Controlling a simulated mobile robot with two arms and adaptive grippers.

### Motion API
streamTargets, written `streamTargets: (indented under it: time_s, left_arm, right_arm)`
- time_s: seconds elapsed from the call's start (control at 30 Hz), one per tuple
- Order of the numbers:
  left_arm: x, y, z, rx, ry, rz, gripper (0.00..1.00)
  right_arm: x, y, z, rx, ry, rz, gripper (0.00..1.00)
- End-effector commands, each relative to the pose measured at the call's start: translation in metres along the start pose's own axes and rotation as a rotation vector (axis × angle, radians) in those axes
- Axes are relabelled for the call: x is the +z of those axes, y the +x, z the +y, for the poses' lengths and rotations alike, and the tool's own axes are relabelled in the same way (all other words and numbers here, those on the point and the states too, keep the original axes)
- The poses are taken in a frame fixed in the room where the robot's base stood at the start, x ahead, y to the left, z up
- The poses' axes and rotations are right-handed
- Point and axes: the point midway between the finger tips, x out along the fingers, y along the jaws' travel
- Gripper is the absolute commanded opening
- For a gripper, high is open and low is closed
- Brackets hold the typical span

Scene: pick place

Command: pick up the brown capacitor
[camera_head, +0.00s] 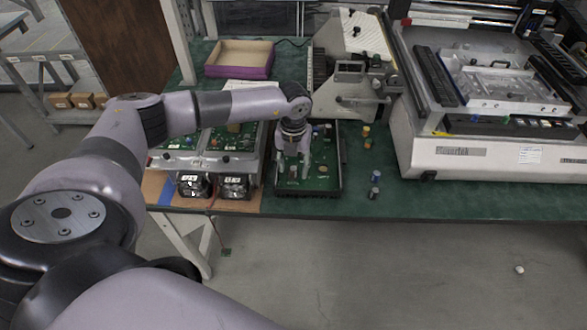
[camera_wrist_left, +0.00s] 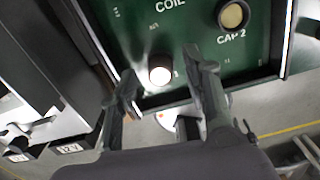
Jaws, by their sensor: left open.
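My left gripper (camera_head: 292,163) is open and hangs over the front part of a dark green tray (camera_head: 308,194) on the bench. In the left wrist view, the open fingers (camera_wrist_left: 164,82) reach toward a white-topped round part (camera_wrist_left: 160,70), which appears between the fingertips near the tray's edge. I cannot tell the gap in height between them. A tan-topped round part (camera_wrist_left: 233,15) sits by the "CAP 2" label, to the right of the fingers. Two orange-brown cylinders (camera_head: 366,131) stand on the bench right of the tray. Which part is the brown capacitor is unclear. My right gripper is not in view.
Two blue-grey cylinders (camera_head: 375,177) stand near the bench's front edge. Circuit boards and fans (camera_head: 235,186) sit left of the tray. A large white machine (camera_head: 480,150) stands on the right. A purple-sided open box (camera_head: 240,72) is at the back.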

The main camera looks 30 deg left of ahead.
Motion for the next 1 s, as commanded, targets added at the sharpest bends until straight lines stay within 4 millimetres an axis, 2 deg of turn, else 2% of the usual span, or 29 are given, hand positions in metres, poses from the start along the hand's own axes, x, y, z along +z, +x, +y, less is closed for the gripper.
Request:
streamTargets:
  time_s: [0.27, 0.83, 1.0]
  left_arm:
    - [0.0000, 0.0037, -0.0005, -0.001, 0.001, -0.001, 0.43]
    - [0.0001, 0.0032, -0.0003, -0.001, 0.001, -0.001, 0.05]
    - [0.0001, 0.0031, -0.0004, -0.001, 0.001, -0.001, 0.04]
  right_arm:
    - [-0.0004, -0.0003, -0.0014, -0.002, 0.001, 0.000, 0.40]
    - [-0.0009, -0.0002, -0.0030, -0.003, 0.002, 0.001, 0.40]
    - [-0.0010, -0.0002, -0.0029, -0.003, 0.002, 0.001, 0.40]
